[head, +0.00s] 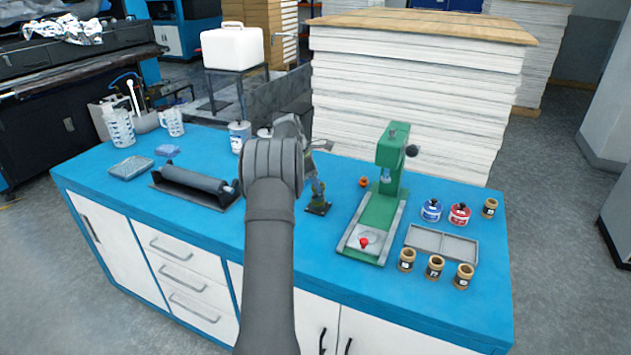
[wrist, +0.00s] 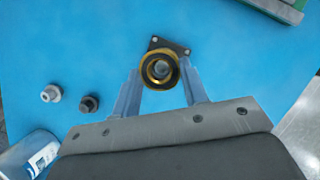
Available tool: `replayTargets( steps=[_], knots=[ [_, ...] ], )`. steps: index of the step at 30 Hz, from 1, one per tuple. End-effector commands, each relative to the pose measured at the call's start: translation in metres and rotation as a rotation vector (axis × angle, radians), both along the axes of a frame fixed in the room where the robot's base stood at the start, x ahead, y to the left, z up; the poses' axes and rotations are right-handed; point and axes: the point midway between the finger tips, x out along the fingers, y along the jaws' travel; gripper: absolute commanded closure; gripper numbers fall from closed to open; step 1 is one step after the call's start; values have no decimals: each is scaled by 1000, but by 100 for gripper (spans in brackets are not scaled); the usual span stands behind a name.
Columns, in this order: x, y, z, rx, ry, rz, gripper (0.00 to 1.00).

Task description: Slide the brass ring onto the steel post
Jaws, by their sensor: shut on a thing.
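The brass ring (wrist: 148,79) is between my gripper's fingertips (wrist: 159,69) in the wrist view. My gripper is shut on it. A dark square base plate (wrist: 178,46) lies on the blue table beyond the ring. A grey round end, seemingly the steel post (wrist: 161,69), shows through the ring's hole, so the two look roughly lined up. I cannot tell whether the ring is above the post or around it. In the head view my arm hides most of the gripper; the base plate (head: 318,209) shows just right of it.
A silver knob-like part (wrist: 51,93) and a dark one (wrist: 89,103) lie left of my gripper. The green press (head: 381,205) stands to the right, with jars and a grey tray (head: 441,243) beyond. A roller (head: 195,184) lies left on the blue table (head: 290,240).

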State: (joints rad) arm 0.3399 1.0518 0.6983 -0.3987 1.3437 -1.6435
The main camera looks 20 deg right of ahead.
Motion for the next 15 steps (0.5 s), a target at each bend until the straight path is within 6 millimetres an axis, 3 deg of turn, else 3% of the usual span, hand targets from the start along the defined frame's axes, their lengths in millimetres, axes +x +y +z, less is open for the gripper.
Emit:
replayTargets(
  steps=[15],
  knots=[
    [0, 0, -11, 0, 1, 0, 86]
  ],
)
